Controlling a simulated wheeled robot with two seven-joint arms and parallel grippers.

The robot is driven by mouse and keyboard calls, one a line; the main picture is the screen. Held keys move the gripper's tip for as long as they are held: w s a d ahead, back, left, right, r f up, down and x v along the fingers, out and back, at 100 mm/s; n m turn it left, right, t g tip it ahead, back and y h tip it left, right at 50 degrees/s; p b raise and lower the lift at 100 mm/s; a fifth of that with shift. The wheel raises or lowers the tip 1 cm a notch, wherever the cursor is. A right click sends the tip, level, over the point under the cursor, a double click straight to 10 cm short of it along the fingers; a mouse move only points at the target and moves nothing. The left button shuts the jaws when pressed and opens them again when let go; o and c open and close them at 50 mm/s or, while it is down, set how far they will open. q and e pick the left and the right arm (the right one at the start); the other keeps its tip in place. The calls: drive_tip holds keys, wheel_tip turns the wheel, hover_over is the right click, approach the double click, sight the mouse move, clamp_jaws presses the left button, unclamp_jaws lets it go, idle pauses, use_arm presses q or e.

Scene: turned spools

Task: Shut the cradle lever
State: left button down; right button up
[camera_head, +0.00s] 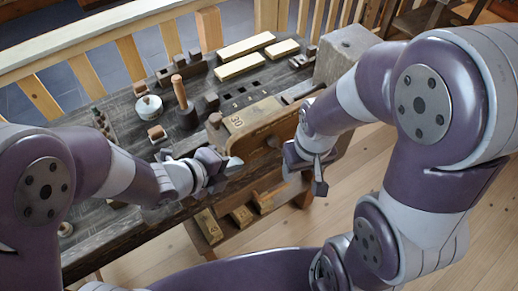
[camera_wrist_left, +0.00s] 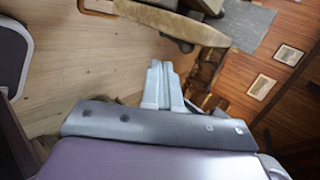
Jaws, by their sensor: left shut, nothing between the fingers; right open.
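A wooden panel marked 30 (camera_head: 262,124) stands at the front of the dark workbench (camera_head: 110,200), with a small dark round knob or hole on its face. I cannot tell for sure which part is the cradle lever; a grey metal piece (camera_head: 299,93) lies just behind the panel's right end. My left gripper (camera_head: 236,163) is shut and empty, at the bench's front edge, just left of and below the panel. Its closed fingers also show in the left wrist view (camera_wrist_left: 163,72). My right gripper (camera_head: 304,172) is open and empty, right of the panel, in front of the bench.
A tall wooden peg (camera_head: 180,92), a white round pot (camera_head: 148,108), small blocks and pale bars (camera_head: 245,46) stand on the bench behind. A grey block (camera_head: 345,50) is at the back right. Numbered wooden pieces (camera_head: 208,226) sit below the front edge.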

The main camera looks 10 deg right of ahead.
sight(279, 146)
use_arm(q)
drive_tip(key=w+d+f, duration=0.1)
drive_tip(key=d, duration=0.1)
drive_tip(key=w+d+f, duration=0.1)
drive_tip(key=d, duration=0.1)
drive_tip(key=w+d+p, duration=0.1)
drive_tip(key=w+d, duration=0.1)
drive_tip(key=d, duration=0.1)
drive_tip(key=shift+f, duration=0.4)
drive_tip(key=shift+w+d, duration=0.2)
drive_tip(key=shift+w, duration=0.05)
